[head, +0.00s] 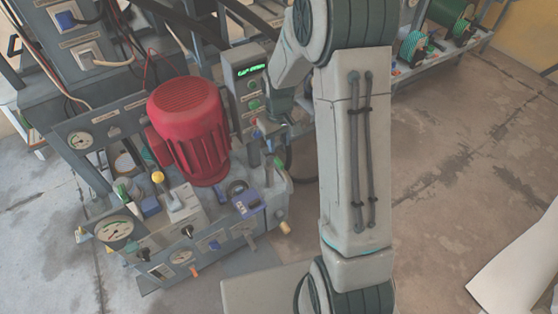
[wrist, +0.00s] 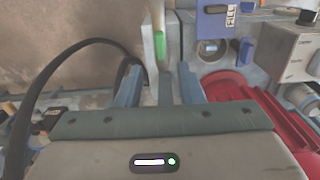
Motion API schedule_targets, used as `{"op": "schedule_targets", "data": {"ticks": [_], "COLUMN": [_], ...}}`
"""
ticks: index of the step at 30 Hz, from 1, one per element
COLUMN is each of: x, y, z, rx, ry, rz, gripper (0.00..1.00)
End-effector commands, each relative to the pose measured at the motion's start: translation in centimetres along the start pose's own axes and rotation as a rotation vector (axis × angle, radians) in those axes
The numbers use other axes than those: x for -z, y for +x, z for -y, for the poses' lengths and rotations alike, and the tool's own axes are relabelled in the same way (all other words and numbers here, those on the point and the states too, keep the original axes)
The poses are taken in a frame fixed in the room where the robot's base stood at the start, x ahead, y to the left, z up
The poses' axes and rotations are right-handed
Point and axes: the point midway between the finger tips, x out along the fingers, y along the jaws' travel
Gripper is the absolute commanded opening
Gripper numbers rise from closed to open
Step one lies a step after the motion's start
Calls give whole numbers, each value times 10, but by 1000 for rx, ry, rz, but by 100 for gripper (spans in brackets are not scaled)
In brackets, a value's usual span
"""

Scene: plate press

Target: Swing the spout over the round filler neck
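My gripper (wrist: 160,72) is open in the wrist view, with its two blue-grey fingers apart. A grey upright bar (wrist: 165,88) shows between them; I cannot tell whether they touch it. In the head view my gripper (head: 268,130) is partly hidden beside the machine. A blue part (head: 247,203) shows at its front.
A large red motor (head: 190,130) stands left of my gripper, close to it in the wrist view too (wrist: 240,90). A control box with a green display (head: 247,80) stands behind. A black hose (wrist: 50,75) curves at the left.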

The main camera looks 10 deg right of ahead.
Motion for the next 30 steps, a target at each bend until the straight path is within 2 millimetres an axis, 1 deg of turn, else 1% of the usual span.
{"op": "schedule_targets", "data": {"ticks": [1, 3, 6, 10, 15, 25, 28, 29, 30], "x": [-1, -1, -1, 0, 0, 0, 0, 0, 0], "y": [16, 31, 50, 69, 81, 83, 83, 83, 83], "z": [0, 0, 0, 0, 0, 0, 0, 0, 0], "rx": [1, 1, 1, 1, 0, 0, 0, 0, 0], "ry": [0, 1, 1, 1, 1, 1, 1, 1, 1], "rz": [4, 4, 3, 3, 1, 0, 0, 0, 0], "gripper": [35, 35, 35, 35, 35, 35, 7, 0, 0]}}
